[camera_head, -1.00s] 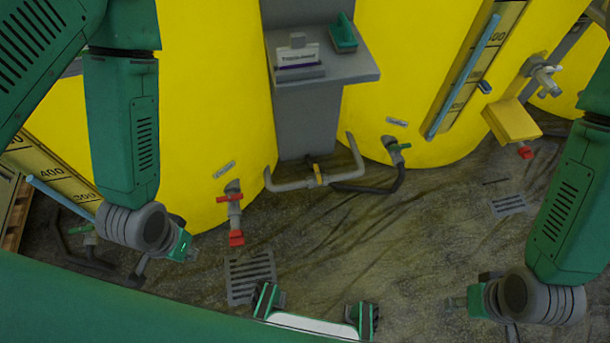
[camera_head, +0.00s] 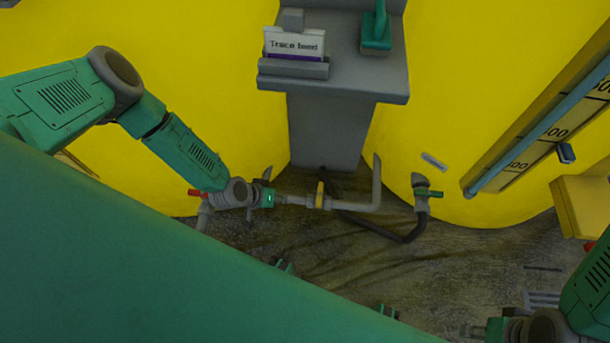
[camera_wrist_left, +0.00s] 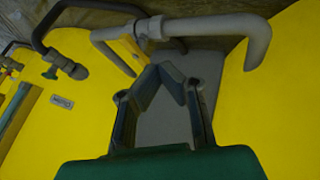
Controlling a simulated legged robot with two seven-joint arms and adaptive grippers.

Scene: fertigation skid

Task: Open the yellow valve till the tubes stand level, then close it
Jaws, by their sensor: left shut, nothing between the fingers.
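The yellow valve (camera_head: 320,195) sits on the grey pipe (camera_head: 362,207) that runs low between the two yellow tanks. It also shows in the wrist view (camera_wrist_left: 131,48), above and left of my fingertips. My left gripper (camera_head: 266,196) is at the pipe's left part, left of the valve; its fingers converge in the wrist view (camera_wrist_left: 168,72), shut and empty, apart from the valve handle. A blue level tube (camera_head: 545,125) stands on the right tank's scale. The left tank's tube is not visible in the head view. My right gripper (camera_head: 472,330) is at the lower right; its jaws are unclear.
A grey shelf (camera_head: 370,80) with a "Trace feed" sign (camera_head: 295,43) and a green item (camera_head: 377,35) stands above the pipe. A green-handled valve (camera_head: 424,193) with a dark hose is to the right. A red handle (camera_head: 198,193) is beside my left wrist.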

